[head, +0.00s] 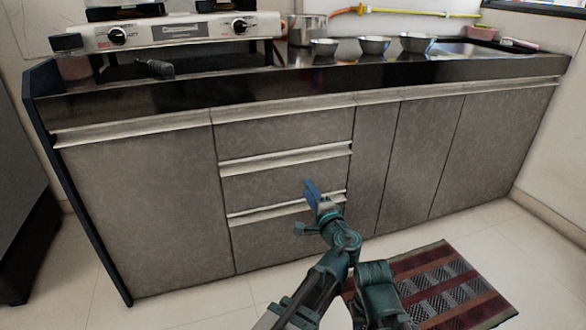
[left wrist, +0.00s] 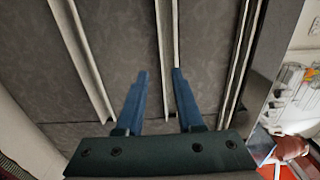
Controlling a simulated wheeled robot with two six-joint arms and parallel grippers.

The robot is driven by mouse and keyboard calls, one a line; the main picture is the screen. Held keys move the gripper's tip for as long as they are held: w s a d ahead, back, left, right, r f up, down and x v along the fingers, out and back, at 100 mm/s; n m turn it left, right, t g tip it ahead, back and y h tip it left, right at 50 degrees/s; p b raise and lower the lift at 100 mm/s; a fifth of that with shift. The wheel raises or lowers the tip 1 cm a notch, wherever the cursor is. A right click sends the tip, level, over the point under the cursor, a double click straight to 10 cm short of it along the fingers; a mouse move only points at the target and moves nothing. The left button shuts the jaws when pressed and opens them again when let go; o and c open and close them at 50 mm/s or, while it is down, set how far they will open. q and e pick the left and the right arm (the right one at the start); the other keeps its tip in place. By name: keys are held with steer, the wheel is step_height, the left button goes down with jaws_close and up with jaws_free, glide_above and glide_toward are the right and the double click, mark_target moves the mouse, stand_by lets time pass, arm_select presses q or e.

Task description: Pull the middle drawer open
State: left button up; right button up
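The middle drawer (head: 265,188) is a grey panel in the stack of three, and it looks closed. Its pale strip handle (head: 285,160) runs along its top edge. My left gripper (head: 311,188) is in front of the drawers. In the left wrist view, the open fingers (left wrist: 159,76) point at the cabinet, one on each side of the central pale strip (left wrist: 166,50). Nothing is held, and I cannot tell whether the fingers touch the strip. My right gripper is not in view.
The top drawer (head: 285,130) and bottom drawer (head: 270,240) look closed. Cupboard doors (head: 145,215) flank the stack. A stove (head: 175,32), a pot (head: 307,30) and metal bowls (head: 375,45) stand on the counter. A striped mat (head: 450,290) lies on the floor at right.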

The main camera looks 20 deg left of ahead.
mark_target(291, 164)
arm_select(q)
steer(key=x, duration=1.4)
steer(key=shift+s, duration=0.1)
jaws_close()
stand_by(1.2)
